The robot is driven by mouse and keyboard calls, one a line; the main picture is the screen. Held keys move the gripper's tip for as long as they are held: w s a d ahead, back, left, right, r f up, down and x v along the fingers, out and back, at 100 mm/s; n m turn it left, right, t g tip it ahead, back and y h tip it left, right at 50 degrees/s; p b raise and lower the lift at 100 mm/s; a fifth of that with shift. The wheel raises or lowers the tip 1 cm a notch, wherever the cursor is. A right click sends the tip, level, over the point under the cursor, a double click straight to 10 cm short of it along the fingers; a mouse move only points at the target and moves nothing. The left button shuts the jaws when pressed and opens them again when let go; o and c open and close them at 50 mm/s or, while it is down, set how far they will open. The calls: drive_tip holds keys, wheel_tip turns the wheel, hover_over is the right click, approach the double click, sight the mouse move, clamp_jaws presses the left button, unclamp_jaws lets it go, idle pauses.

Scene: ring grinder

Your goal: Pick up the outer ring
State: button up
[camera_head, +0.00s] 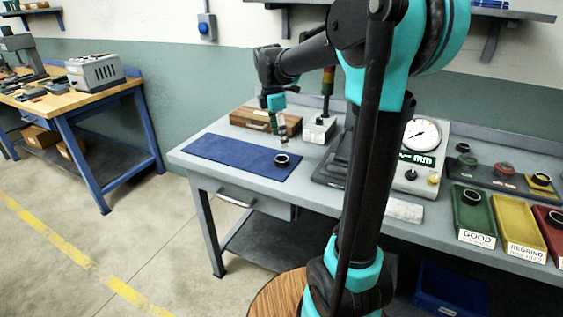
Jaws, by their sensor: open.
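A small dark ring (282,160) lies on the blue mat (222,152), near its right side. It looks like the outer ring, though it is too small to make out detail. My gripper (283,143) hangs just above the ring, pointing down, with a small gap visible between them. Its jaws are open and nothing shows between them. The gripper is small in this view, so its exact alignment over the ring cannot be told.
A wooden box (250,119) and a stack light (327,90) stand behind the mat. A dial gauge (421,134) stands right of my arm. Green (473,214), yellow (520,227) and red (551,222) bins line the right. The mat's left part is clear.

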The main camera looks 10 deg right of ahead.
drive_tip(key=shift+w+d+f, duration=0.1)
drive_tip(key=shift+d+f, duration=0.05)
drive_tip(key=shift+f, duration=1.25)
drive_tip(key=shift+w+d+f, duration=0.1)
drive_tip(key=shift+f, duration=1.35)
drive_tip(key=shift+d+f, duration=0.15)
drive_tip(key=shift+f, duration=1.25)
drive_tip(key=c, duration=1.3)
drive_tip(key=shift+r, duration=0.1)
